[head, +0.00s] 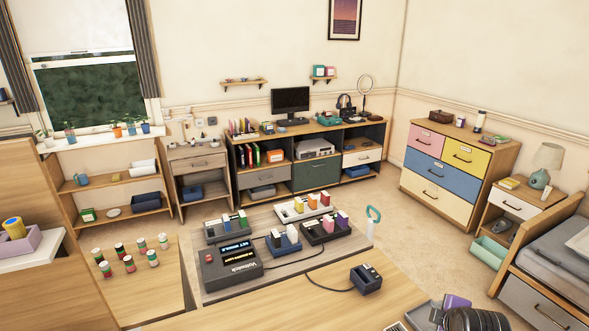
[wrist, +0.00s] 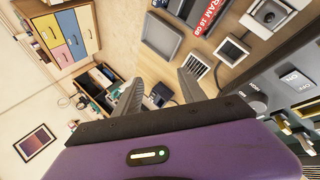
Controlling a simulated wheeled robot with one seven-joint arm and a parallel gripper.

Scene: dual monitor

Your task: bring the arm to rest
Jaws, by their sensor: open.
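My gripper (wrist: 160,80) shows in the wrist view with its two grey fingers spread apart. Nothing is held between them. A purple and dark part of my arm shows at the bottom right edge of the head view, above the right end of the near wooden table (head: 300,300). The fingertips cannot be made out in the head view. The wrist view is tilted, with the room's floor and furniture seen past the fingers.
A dark blue device (head: 366,280) with a cable stands on the near table. A grey board (head: 300,262) carries a labelled dark unit (head: 232,268) and several card holders. In the wrist view, a grey tray (wrist: 160,38) and panels with switches (wrist: 290,80) lie close to my gripper.

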